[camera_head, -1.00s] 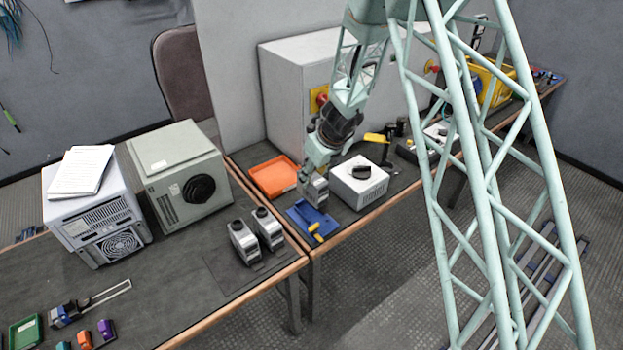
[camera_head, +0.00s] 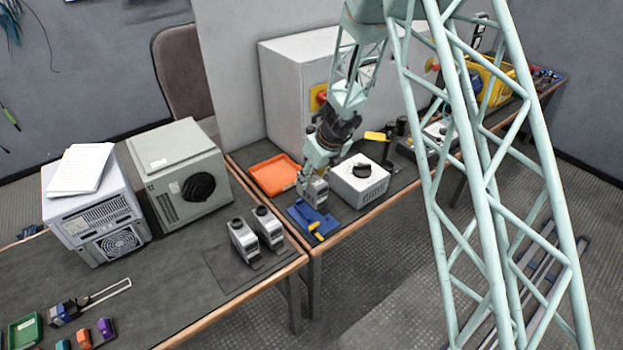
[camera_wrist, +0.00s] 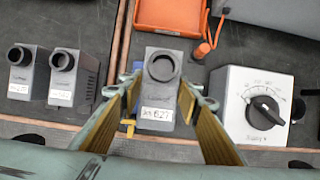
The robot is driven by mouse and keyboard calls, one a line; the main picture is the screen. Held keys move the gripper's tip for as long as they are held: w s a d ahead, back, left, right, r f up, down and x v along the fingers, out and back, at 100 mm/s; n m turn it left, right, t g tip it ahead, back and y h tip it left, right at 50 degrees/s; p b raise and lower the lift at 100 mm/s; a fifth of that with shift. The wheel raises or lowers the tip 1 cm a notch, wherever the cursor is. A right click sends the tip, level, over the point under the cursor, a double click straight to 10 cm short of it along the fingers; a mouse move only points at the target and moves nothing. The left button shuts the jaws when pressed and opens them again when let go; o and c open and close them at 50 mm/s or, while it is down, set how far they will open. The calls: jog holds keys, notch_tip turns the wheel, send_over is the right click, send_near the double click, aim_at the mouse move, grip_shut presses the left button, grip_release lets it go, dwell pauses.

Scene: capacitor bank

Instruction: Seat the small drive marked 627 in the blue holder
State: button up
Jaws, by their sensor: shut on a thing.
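The small drive marked 627 (camera_wrist: 160,88) is a grey block with a round dark knob and a white label. It sits between the yellow-padded fingers of my gripper (camera_wrist: 157,105) in the wrist view, and my gripper (camera_head: 313,180) is shut on it. In the head view the drive (camera_head: 315,192) is upright, over the back part of the blue holder (camera_head: 303,213). The holder has a yellow lever at its front. I cannot tell whether the drive touches the holder's base. In the wrist view the drive and fingers hide most of the holder.
A white box with a black knob (camera_head: 360,181) stands close right of the holder. An orange tray (camera_head: 274,175) lies behind it. Two similar grey drives (camera_head: 243,241) (camera_head: 268,228) stand on the left table. A large pale cabinet (camera_head: 296,85) rises behind.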

jog(key=shift+f+b, duration=2.1)
jog(key=shift+f, duration=0.15)
jog(key=shift+f+b, duration=1.35)
jog(key=shift+f, duration=0.1)
dwell(0.5)
jog(key=o, duration=1.6)
jog(key=shift+r, duration=0.15)
jog(key=shift+v, duration=5.85)
jog(key=shift+s+d+r, duration=0.1)
jog(key=shift+s+r, duration=0.05)
